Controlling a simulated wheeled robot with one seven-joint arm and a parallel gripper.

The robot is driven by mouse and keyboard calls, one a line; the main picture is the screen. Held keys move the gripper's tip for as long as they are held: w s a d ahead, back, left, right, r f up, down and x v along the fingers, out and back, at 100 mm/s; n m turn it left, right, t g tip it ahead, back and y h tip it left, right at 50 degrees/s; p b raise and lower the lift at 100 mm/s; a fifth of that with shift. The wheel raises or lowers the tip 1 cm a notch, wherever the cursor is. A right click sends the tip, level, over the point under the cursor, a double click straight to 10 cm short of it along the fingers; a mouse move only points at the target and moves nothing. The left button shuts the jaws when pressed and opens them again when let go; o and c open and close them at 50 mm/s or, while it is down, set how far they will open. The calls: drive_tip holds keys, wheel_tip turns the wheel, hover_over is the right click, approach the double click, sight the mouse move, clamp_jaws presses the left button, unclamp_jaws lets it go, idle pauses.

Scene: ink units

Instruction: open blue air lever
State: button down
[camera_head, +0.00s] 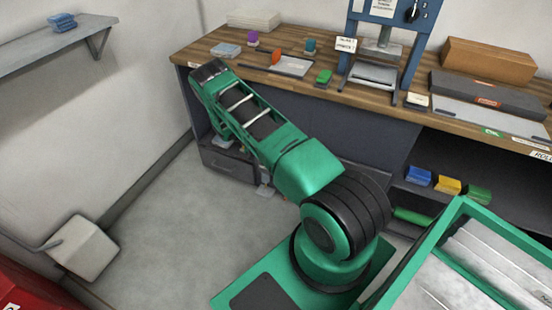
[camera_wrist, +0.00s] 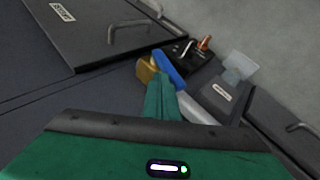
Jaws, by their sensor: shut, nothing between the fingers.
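The blue air lever (camera_wrist: 169,68) shows in the wrist view just above the centre, slanting beside a brass-coloured valve part (camera_wrist: 146,70). My gripper (camera_wrist: 160,84) is shut, with its green fingers pointing up the picture. The fingertips overlap the lower part of the lever and valve in the picture; I cannot tell whether they touch. The fingers hide part of the valve. In the head view my green arm reaches down to the front of the workbench, and I cannot make out the lever or the fingertips there.
A grey pipe (camera_wrist: 197,108) runs right of my fingers. A black box with a copper-coloured knob (camera_wrist: 204,43) and a dark labelled unit (camera_wrist: 222,94) stand close by. A dark panel with a handle (camera_wrist: 92,35) is at upper left. The workbench (camera_head: 222,42) carries several items; floor at left is open.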

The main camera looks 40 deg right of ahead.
drive_tip(key=shift+w+f, duration=0.1)
idle(0.3)
drive_tip(key=shift+s+d+f, duration=0.15)
drive_tip(key=shift+s, duration=0.2)
drive_tip(key=shift+s+d+f, duration=0.15)
drive_tip(key=shift+s, duration=0.2)
drive_tip(key=shift+r, duration=0.1)
drive_tip(key=shift+r, duration=0.4)
drive_tip(key=shift+s+d+r, duration=0.1)
drive_tip(key=shift+s+r, duration=0.05)
drive_tip(key=shift+r, duration=0.45)
drive_tip(key=shift+s+d+r, duration=0.1)
drive_tip(key=shift+s+r, duration=0.05)
drive_tip(key=shift+r, duration=0.45)
drive_tip(key=v, duration=1)
drive_tip(key=shift+w+a+f, duration=0.2)
drive_tip(key=shift+w, duration=0.05)
